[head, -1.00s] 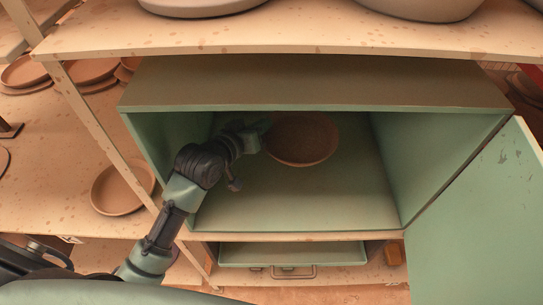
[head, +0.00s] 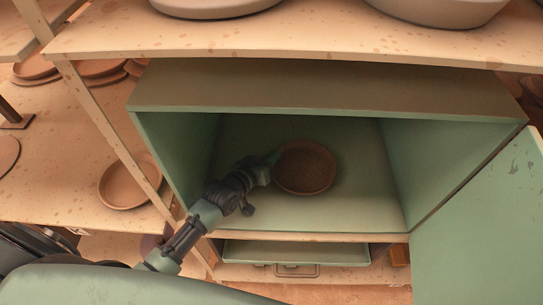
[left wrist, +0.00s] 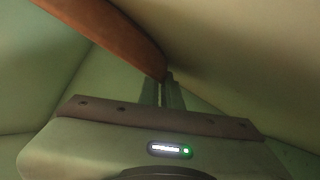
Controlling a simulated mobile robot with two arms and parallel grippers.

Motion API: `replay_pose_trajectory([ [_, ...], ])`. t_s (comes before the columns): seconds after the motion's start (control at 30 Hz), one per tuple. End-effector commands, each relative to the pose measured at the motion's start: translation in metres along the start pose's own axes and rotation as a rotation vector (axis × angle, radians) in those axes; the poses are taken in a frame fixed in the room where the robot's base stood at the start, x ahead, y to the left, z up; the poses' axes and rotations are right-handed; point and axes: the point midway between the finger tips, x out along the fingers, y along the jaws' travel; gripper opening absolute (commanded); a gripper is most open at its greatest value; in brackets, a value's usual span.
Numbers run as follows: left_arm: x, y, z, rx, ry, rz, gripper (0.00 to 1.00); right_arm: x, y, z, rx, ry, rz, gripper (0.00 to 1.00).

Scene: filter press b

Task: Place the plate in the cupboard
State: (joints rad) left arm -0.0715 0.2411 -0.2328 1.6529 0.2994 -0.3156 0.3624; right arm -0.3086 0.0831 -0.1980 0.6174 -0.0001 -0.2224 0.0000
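The plate (head: 304,168) is a round brown shallow dish inside the open green cupboard (head: 328,93), near the middle of its interior. My left gripper (head: 272,162) reaches in from the left and is at the plate's left rim. In the left wrist view the plate (left wrist: 110,30) shows as a brown edge running down to the fingertips (left wrist: 168,82), which look closed on its rim. Whether the plate touches the cupboard floor I cannot tell. My right gripper is not in view.
The cupboard door (head: 485,225) stands open at the right. A wooden shelf (head: 300,42) with large dishes is above, and a green drawer (head: 295,253) is below. Another brown plate (head: 128,183) lies on the left shelf, beyond a slanting wooden post (head: 105,130). The right side of the cupboard floor is clear.

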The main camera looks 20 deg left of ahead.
Motion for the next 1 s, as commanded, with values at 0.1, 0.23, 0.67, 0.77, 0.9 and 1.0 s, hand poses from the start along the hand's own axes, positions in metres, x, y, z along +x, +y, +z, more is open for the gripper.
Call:
replay_pose_trajectory([
  [0.1,0.0,0.001,-0.002,-0.001,0.004,0.002,0.0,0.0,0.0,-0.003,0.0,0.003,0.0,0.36],
  [0.23,0.001,-0.001,0.002,0.0,0.0,0.0,0.08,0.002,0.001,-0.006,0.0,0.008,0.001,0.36],
  [0.67,-0.004,0.0,0.0,0.0,0.0,-0.001,0.27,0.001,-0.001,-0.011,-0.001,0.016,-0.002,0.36],
  [0.77,-0.017,-0.001,0.001,0.001,-0.001,-0.001,0.27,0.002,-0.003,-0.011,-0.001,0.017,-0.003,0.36],
  [0.9,-0.046,-0.001,0.002,0.001,-0.001,-0.001,0.27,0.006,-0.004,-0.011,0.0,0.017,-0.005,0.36],
  [1.0,-0.068,-0.001,0.002,0.001,-0.003,-0.001,0.27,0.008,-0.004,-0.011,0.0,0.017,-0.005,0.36],
])
